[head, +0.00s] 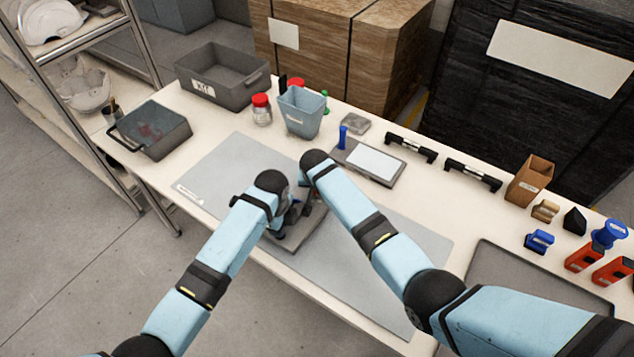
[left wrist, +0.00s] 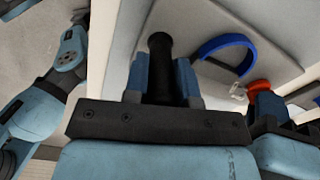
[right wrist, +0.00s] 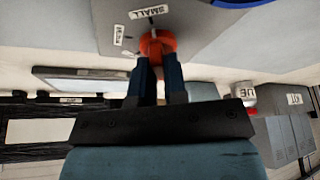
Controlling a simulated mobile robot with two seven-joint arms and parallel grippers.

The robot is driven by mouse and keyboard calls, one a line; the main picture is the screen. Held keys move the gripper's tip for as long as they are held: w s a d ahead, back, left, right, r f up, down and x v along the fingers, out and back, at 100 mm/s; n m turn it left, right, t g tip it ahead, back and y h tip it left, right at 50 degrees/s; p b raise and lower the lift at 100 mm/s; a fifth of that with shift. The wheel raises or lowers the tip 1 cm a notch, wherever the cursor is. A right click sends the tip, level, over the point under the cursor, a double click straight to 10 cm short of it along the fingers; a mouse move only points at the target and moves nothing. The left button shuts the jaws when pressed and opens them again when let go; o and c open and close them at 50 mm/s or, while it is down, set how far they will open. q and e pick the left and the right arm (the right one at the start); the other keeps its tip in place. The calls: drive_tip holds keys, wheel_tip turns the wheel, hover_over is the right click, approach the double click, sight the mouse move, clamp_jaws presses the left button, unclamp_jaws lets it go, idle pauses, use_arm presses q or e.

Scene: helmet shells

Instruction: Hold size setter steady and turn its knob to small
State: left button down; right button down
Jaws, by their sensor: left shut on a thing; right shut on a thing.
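The size setter (head: 297,243) is a grey board on the work mat, largely hidden by my arms in the head view. In the left wrist view my left gripper (left wrist: 164,80) is shut around its black upright handle (left wrist: 159,45). A blue band (left wrist: 228,45) loops over the board. In the right wrist view my right gripper (right wrist: 158,75) is shut on the orange knob (right wrist: 157,45). The knob also shows in the left wrist view (left wrist: 259,86). A SMALL label (right wrist: 148,12) and a second label (right wrist: 118,35) lie beside the knob. I cannot tell where its pointer stands.
A pale mat (head: 400,240) lies around the setter. Behind it are a blue bin (head: 301,113), a red-lidded jar (head: 262,112), a grey crate (head: 222,78) and a framed panel (head: 372,163). Black handles (head: 411,147) and a cardboard box (head: 530,180) stand along the far edge.

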drive_tip(key=c, duration=1.2)
unclamp_jaws()
drive_tip(key=shift+o, duration=0.2)
drive_tip(key=shift+r, duration=0.1)
drive_tip(key=v, duration=1.2)
use_arm(q)
drive_tip(key=c, duration=0.9)
unclamp_jaws()
drive_tip(key=shift+o, duration=0.2)
